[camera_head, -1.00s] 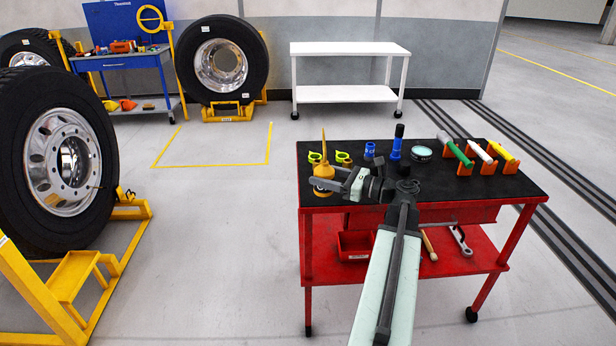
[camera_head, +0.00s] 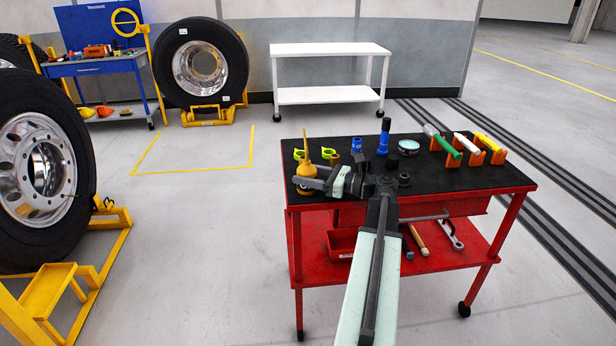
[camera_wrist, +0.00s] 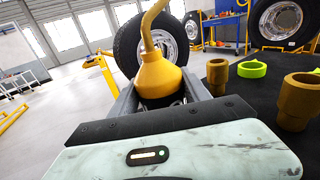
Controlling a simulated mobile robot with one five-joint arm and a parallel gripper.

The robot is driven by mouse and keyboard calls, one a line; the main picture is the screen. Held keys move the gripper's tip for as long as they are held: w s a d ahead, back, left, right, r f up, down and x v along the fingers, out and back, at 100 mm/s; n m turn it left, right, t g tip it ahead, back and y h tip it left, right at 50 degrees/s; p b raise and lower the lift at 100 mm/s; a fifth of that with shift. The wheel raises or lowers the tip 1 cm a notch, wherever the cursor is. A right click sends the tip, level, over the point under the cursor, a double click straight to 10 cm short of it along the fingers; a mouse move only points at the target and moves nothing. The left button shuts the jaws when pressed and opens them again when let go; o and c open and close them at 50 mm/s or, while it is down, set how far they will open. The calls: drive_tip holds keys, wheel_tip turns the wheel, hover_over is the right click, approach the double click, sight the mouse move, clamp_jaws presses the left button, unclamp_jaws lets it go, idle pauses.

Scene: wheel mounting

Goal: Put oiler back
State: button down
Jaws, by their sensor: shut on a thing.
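The oiler (camera_head: 306,174) is yellow-orange with a thin upright spout. It is at the left end of the red cart's black top (camera_head: 450,180). My gripper (camera_head: 308,186) is shut on it. In the wrist view the oiler (camera_wrist: 160,78) stands upright between the two fingers, with its spout rising out of the top of the picture. Its lower part is hidden by my gripper. I cannot tell whether its base touches the black top.
Yellow-green rings (camera_head: 328,153) and brown cup-like pieces (camera_wrist: 297,101) stand close to the oiler. A blue bottle (camera_head: 383,138), a round tin (camera_head: 409,147) and orange holders (camera_head: 475,155) with tubes stand farther right. The floor left of the cart is clear.

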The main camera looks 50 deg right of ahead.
drive_tip(key=c, duration=0.5)
unclamp_jaws()
drive_tip(key=shift+s+d+r+p, duration=0.1)
drive_tip(key=shift+s+r+p, duration=0.05)
drive_tip(key=shift+r+p, duration=0.2)
drive_tip(key=v, duration=1.2)
drive_tip(key=shift+f, duration=0.15)
